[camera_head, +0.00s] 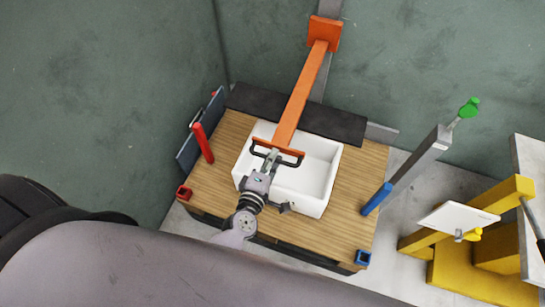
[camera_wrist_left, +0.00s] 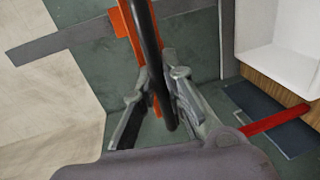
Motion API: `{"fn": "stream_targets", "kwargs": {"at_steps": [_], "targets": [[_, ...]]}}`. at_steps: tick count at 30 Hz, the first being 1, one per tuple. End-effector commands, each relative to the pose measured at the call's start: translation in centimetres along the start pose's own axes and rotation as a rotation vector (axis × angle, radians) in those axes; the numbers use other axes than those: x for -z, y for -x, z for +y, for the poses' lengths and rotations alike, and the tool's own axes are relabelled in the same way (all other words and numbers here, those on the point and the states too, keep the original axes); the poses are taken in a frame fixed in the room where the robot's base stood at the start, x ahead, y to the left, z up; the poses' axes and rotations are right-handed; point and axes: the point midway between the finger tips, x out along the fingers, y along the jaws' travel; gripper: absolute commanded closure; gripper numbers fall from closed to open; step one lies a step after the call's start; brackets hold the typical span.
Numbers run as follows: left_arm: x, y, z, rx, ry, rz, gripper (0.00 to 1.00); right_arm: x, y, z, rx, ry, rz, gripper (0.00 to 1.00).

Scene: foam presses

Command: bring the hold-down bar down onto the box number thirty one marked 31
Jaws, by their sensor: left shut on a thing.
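The orange hold-down bar (camera_head: 302,92) slopes down from an orange bracket at the back wall. Its front end with a black handle (camera_head: 291,161) is over the open white box (camera_head: 322,152). I cannot read a 31 on the box. My left gripper (camera_head: 270,160) is shut on the black handle. In the left wrist view the gripper (camera_wrist_left: 157,85) has its fingers on either side of the handle (camera_wrist_left: 150,45), with the orange bar (camera_wrist_left: 133,28) behind and the box (camera_wrist_left: 280,32) at the upper right. I cannot tell whether the bar touches the box. My right gripper is not in view.
The box stands on a wooden table (camera_head: 216,178) with a dark strip at the back. A red post (camera_head: 203,143) stands at the left and a blue-ended grey bar (camera_head: 410,165) at the right. A yellow stand (camera_head: 465,275) is further right.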

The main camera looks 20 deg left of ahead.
Motion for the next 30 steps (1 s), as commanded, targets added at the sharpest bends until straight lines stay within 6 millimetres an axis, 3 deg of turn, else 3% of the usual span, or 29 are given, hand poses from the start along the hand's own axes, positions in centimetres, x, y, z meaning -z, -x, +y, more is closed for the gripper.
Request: {"fn": "stream_targets", "kwargs": {"at_steps": [6, 11, 24, 30], "targets": [[0.0, -0.1, -0.3, -0.001, 0.0, 0.0, 1.0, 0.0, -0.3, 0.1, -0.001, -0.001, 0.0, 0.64], [0.0, -0.4, -2.1, 0.0, -0.001, -0.001, 1.0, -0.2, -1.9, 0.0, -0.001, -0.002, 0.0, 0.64], [0.0, -2.5, -12.4, 0.003, -0.001, -0.001, 1.0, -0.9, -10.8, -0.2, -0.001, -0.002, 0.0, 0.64], [0.0, -3.3, -16.1, 0.003, -0.002, -0.001, 1.0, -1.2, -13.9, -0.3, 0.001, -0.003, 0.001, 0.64]]}}
